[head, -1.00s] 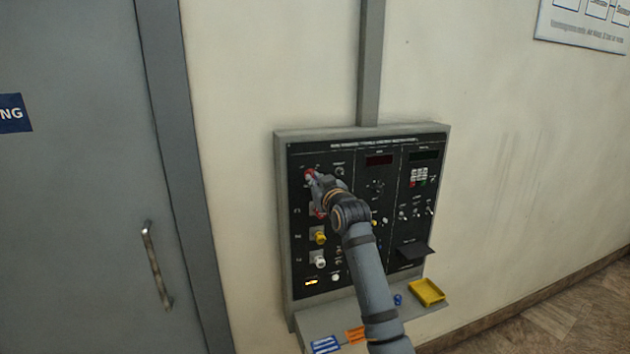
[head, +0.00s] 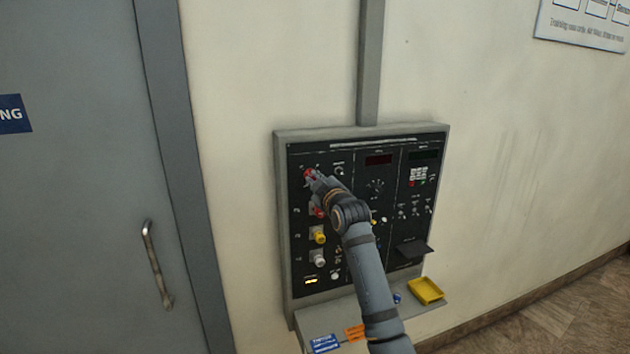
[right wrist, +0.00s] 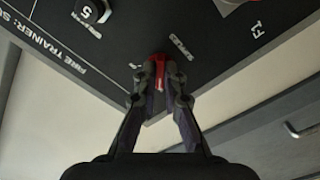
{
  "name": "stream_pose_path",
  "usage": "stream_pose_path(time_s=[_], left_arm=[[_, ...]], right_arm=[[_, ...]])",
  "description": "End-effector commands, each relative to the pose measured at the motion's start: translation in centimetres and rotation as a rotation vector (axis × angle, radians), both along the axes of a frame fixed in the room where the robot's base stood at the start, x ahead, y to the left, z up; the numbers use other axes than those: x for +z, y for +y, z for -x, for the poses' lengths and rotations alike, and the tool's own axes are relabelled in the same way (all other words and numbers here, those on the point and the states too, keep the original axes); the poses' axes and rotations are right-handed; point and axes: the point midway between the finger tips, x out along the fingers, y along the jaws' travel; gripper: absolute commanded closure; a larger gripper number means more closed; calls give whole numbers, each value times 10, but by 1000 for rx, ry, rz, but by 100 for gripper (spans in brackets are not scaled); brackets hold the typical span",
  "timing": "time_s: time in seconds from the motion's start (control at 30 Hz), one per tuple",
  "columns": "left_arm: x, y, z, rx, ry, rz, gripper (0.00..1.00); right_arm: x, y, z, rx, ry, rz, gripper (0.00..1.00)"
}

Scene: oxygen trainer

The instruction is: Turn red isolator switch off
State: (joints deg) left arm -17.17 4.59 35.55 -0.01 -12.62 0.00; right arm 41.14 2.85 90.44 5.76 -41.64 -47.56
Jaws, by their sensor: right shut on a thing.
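The red isolator switch (head: 309,174) is at the upper left of the black control panel (head: 385,222) on the wall. My right gripper (head: 313,178) reaches it from the lower right and covers part of it. In the right wrist view, the fingertips of my right gripper (right wrist: 159,80) are closed on the red switch handle (right wrist: 158,72). The handle's exact angle against its markings is hard to read. My left gripper is in neither view.
Below the switch are another red knob (head: 319,211), a yellow knob (head: 319,237) and a white knob (head: 317,261). A shelf under the panel holds a yellow tray (head: 427,290), a blue tag (head: 324,343) and an orange tag (head: 355,332). A grey door stands left.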

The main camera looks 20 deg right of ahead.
Motion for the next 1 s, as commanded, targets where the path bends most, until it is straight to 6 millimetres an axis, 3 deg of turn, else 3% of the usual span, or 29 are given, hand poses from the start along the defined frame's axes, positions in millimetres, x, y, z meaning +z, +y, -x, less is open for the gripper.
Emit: stream_pose_path(time_s=[0.43,0.47,0.6,1.0], left_arm=[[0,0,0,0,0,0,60],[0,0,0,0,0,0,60],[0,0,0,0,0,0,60],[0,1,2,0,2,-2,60]], right_arm=[[0,0,0,0,-2,9,100],[0,0,0,0,-2,9,88],[0,0,0,0,-2,9,69],[0,0,8,0,-2,9,68]])
